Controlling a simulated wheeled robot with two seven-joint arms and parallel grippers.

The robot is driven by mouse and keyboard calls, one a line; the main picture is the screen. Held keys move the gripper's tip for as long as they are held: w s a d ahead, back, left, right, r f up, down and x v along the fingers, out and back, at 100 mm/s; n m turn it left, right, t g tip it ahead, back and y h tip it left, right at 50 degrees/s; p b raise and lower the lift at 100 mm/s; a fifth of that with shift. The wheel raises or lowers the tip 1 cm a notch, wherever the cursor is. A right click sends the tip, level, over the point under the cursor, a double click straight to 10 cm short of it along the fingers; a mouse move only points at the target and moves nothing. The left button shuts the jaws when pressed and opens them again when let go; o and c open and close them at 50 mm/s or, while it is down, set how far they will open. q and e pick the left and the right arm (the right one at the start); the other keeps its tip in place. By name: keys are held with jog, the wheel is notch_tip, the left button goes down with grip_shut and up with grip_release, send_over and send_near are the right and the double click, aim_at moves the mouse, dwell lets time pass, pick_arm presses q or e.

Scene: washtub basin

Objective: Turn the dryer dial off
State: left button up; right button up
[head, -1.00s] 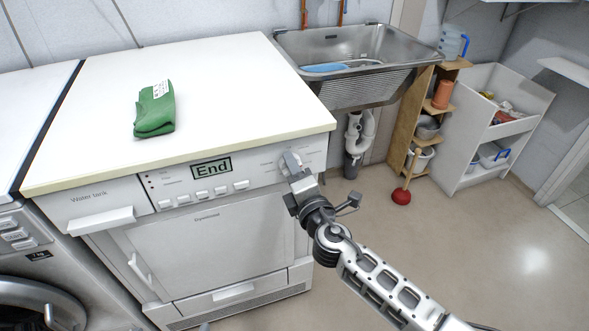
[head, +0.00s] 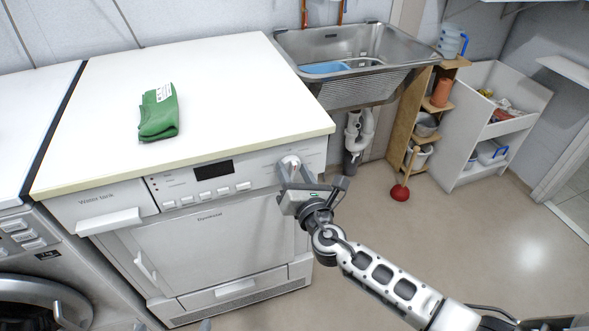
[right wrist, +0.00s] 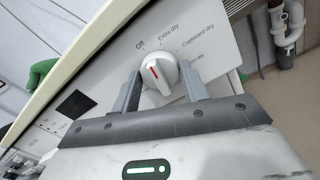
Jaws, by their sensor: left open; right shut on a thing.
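The dryer dial (head: 290,163) is a white round knob at the right end of the dryer's control panel. In the right wrist view the dial (right wrist: 157,72) shows a red mark pointing up and slightly left, toward the "Off" label. My right gripper (head: 293,180) is shut on the dial, one finger on each side of it; the fingers also show in the right wrist view (right wrist: 160,85). The dryer's display (head: 212,170) is dark. Only the tips of my left gripper (head: 172,327) show at the bottom edge of the head view, low in front of the dryer, apart and empty.
A folded green cloth (head: 158,112) lies on the white worktop (head: 230,90) above the dryer. A metal sink (head: 390,45) is behind to the right. A washing machine (head: 35,260) stands at the left.

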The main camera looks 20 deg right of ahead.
jog(key=shift+n+p, duration=0.3)
jog(key=shift+n, duration=0.7)
jog(key=shift+f, duration=0.1)
jog(key=o, duration=1)
jog(key=s, duration=1)
jog(key=s+b, duration=0.1)
jog(key=s, duration=0.5)
jog(key=shift+d, duration=0.25)
